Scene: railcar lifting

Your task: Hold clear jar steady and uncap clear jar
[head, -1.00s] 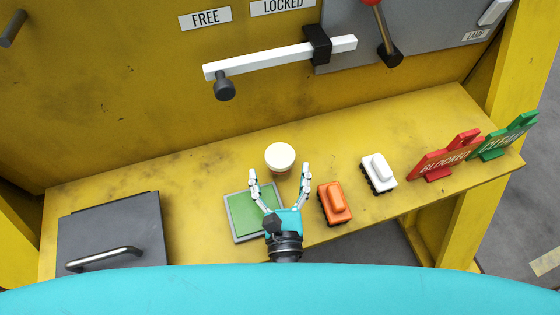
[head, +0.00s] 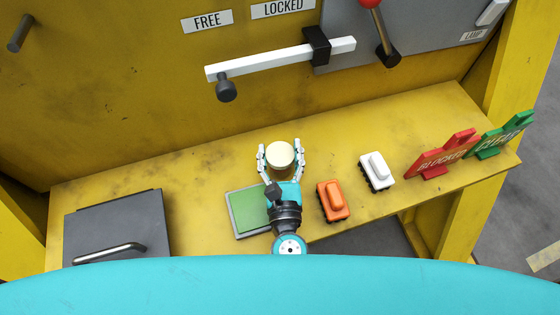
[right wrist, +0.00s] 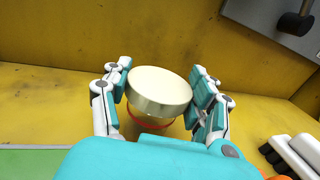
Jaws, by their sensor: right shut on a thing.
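The clear jar (right wrist: 151,121) stands on the yellow shelf, topped by a round cream lid (head: 280,154). The lid also shows in the right wrist view (right wrist: 158,90). A red ring shows around the jar below the lid. Most of the jar's body is hidden by the lid and my gripper. My right gripper (head: 281,159) has its fingers on both sides of the lid and is shut on it; it also shows in the right wrist view (right wrist: 160,95). My left gripper is not in view.
A green pad in a grey tray (head: 234,221) lies in front of the jar. An orange block (head: 333,201) and a white block (head: 377,171) stand to the right, then the red sign (head: 442,158) and green sign (head: 503,136). A grey box (head: 115,224) is at left.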

